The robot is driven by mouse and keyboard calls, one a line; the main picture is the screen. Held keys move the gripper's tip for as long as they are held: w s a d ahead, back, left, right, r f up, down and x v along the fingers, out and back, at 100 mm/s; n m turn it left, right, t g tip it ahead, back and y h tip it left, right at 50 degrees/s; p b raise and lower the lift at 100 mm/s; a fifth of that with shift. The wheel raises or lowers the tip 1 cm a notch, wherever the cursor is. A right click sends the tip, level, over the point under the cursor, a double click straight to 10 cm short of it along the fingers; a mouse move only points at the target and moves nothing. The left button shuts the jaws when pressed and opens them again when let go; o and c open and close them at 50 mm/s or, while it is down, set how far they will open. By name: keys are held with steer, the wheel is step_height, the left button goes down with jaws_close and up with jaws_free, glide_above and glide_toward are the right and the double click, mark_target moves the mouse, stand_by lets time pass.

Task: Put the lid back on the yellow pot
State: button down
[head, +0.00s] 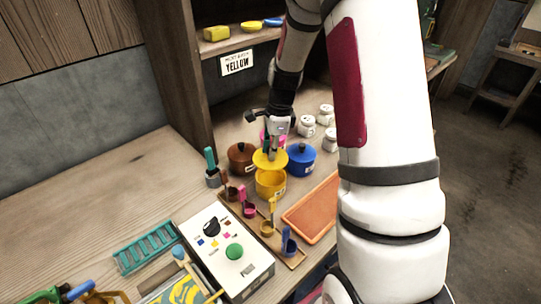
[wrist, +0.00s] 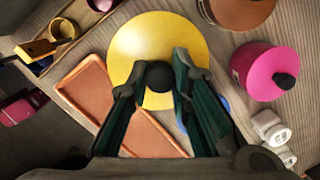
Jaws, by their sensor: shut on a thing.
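The yellow pot (head: 270,186) stands on the workbench, its opening partly showing below the lid in the head view. The yellow lid (head: 267,162) is above and slightly behind the pot's rim, apart from it at the front. In the wrist view the lid (wrist: 133,48) fills the upper middle and hides the pot. My gripper (head: 273,150) is shut on the lid's dark round knob (wrist: 159,77). Its two green fingers (wrist: 157,85) stand on either side of the knob.
A brown pot (head: 241,158), a blue pot (head: 301,160) and a pink pot (wrist: 262,66) stand close around. An orange tray (head: 312,213) lies to the right. A rack with coloured scoops (head: 292,262) and a white control box (head: 222,250) are in front. White jars (head: 307,126) stand behind.

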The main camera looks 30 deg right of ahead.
steer(key=shift+f+b, duration=1.15)
steer(key=shift+f, duration=1.85)
steer(key=shift+f, duration=0.15)
steer(key=c, duration=0.9)
jaws_free()
steer(key=shift+r+p, duration=1.5)
steer(key=shift+r, duration=2.05)
steer(key=shift+c, duration=0.3)
jaws_close()
